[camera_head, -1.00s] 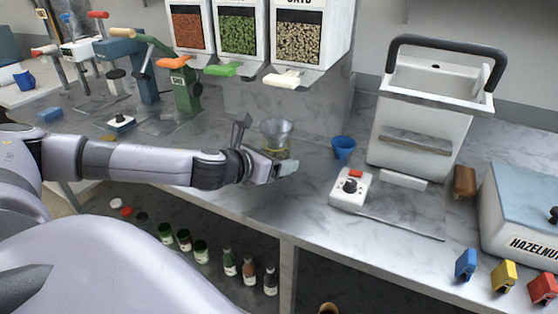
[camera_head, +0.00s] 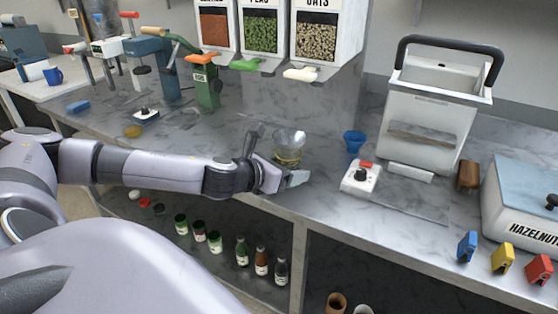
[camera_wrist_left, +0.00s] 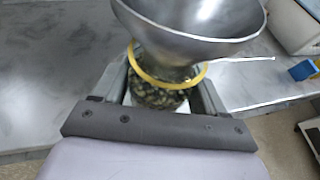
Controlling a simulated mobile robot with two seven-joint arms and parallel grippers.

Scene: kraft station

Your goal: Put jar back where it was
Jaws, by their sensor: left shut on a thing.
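A glass jar (camera_wrist_left: 160,94) with a yellow ring at its rim holds dark greenish pieces. It sits between the fingers of my left gripper (camera_head: 284,178), which is shut on it. A grey metal-looking funnel (camera_wrist_left: 195,25) stands on the jar's mouth and hides part of the opening. In the head view the funnel (camera_head: 290,141) looks clear, and the jar shows only as a small yellowish part above the gripper. The jar looks upright over the marble counter (camera_head: 240,130). I cannot tell whether it touches the counter. My right gripper is not in view.
Dispensers (camera_head: 262,27) with grains hang behind the jar. A blue cup (camera_head: 354,140), a switch box (camera_head: 361,178) and a white machine (camera_head: 425,110) stand to its right. Several bottles and jars (camera_head: 242,251) stand on the shelf below.

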